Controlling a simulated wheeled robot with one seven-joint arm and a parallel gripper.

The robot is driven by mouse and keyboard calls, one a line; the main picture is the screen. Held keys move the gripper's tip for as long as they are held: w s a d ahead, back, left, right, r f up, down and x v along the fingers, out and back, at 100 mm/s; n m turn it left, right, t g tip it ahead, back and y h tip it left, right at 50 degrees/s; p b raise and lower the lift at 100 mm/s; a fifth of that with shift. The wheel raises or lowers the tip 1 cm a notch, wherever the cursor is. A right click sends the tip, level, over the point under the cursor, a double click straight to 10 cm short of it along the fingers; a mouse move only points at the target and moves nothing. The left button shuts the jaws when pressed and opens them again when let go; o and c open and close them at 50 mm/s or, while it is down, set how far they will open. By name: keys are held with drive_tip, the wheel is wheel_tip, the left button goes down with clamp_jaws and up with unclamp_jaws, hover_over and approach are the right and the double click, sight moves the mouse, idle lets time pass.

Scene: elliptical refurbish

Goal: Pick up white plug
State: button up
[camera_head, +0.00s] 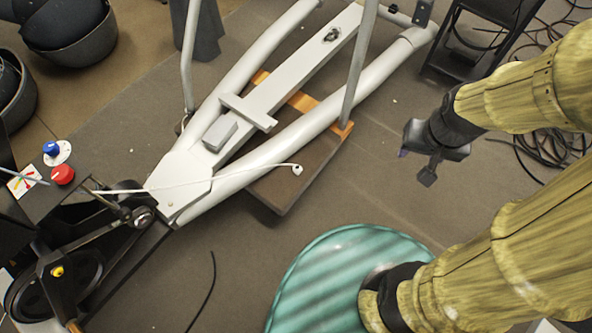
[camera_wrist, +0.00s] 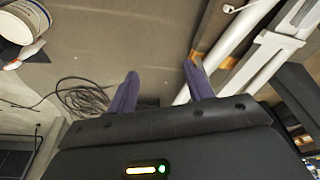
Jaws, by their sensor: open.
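The white plug (camera_head: 297,169) is at the end of a thin white cable that runs across the grey frame of the elliptical machine (camera_head: 262,160). It lies by the right-hand tube, above a dark board. A small white piece that looks like the plug (camera_wrist: 229,8) shows at the top of the wrist view. My gripper (camera_head: 414,166) hangs to the right of the machine, well apart from the plug. In the wrist view its two purple fingers (camera_wrist: 160,70) are spread with nothing between them.
A blue knob (camera_head: 51,149) and a red knob (camera_head: 62,174) sit at the left. A green striped round thing (camera_head: 330,262) is at the bottom. Black cables (camera_head: 548,140) lie on the floor at right. The floor between my gripper and the machine is mostly clear.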

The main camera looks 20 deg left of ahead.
drive_tip(key=w+a+f+n+g+h+b, duration=0.35)
drive_tip(key=a+f+n, duration=0.5)
drive_tip(key=f, duration=0.35)
drive_tip(key=n+t+h+b, duration=0.3)
drive_tip(key=n+t+b, duration=0.5)
drive_tip(key=n+t, duration=1.25)
approach(296, 167)
drive_tip(key=s+a+r+n+g, duration=0.2)
drive_tip(key=s+a+n+g, duration=0.1)
drive_tip(key=s, duration=0.2)
drive_tip(key=shift+w+r, duration=0.2)
drive_tip(key=shift+m+h, duration=0.25)
drive_tip(key=shift+m, duration=0.05)
drive_tip(key=b+x, duration=0.2)
drive_tip(key=x, duration=0.3)
drive_tip(key=b+x, duration=0.2)
drive_tip(key=x, duration=0.4)
drive_tip(key=shift+w+d+f, duration=0.1)
drive_tip(key=shift+w+f, duration=0.05)
drive_tip(key=shift+f, duration=0.05)
drive_tip(key=shift+w+d+r, duration=0.15)
drive_tip(key=shift+w, duration=0.3)
